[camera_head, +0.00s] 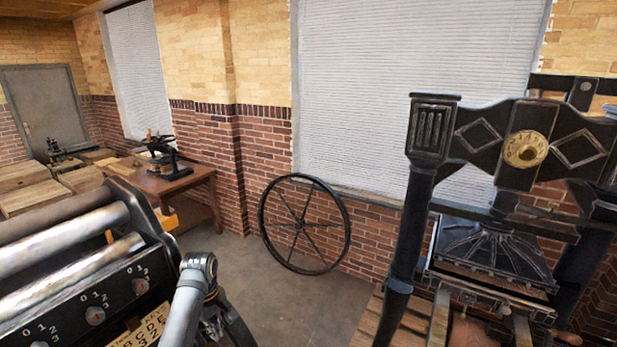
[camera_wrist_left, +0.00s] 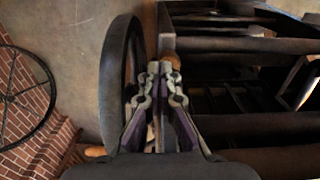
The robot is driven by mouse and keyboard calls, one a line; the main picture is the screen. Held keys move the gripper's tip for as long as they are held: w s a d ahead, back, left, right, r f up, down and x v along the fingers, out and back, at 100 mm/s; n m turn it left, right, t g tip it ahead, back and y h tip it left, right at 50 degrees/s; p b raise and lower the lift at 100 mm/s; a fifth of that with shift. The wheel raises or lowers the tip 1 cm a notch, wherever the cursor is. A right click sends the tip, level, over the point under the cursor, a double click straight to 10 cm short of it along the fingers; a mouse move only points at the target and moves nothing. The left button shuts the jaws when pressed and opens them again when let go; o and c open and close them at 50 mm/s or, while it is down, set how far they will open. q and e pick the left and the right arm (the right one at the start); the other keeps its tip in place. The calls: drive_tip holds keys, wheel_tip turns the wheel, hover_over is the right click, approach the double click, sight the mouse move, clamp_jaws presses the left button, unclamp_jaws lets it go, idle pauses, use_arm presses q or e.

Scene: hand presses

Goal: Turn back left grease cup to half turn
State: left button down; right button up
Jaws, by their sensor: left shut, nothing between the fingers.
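The roller press (camera_head: 75,270) stands at the lower left in the head view. Its black side panel has red-centred round dials marked 0 to 3: a far one (camera_head: 140,286), a middle one (camera_head: 95,315) and a near one cut by the bottom edge. I cannot tell which part is the back left grease cup. My left arm comes up beside the panel. In the left wrist view my left gripper (camera_wrist_left: 161,70) is shut and empty. A brown rounded knob (camera_wrist_left: 172,58) shows just beyond its fingertips; contact cannot be told. My right gripper is not in view.
A black wheel (camera_wrist_left: 114,85) stands close left of my left gripper in the wrist view. A large spoked wheel (camera_head: 265,225) leans on the brick wall. A black hand press (camera_head: 425,190) stands right. Bare floor (camera_head: 265,290) lies between. A wooden table (camera_head: 190,182) stands behind.

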use_arm(q)
wheel_tip(320, 180, down, 7)
drive_tip(key=shift+r+b, duration=0.1)
drive_tip(key=shift+b, duration=0.55)
drive_tip(key=shift+a+r, duration=0.1)
drive_tip(key=shift+a, duration=0.05)
idle(0.4)
drive_tip(key=shift+p, duration=0.35)
drive_tip(key=shift+s+p, duration=0.15)
drive_tip(key=shift+p, duration=0.25)
drive_tip(key=shift+s+a, duration=0.3)
drive_tip(key=shift+s, duration=0.3)
drive_tip(key=shift+s+a, duration=0.4)
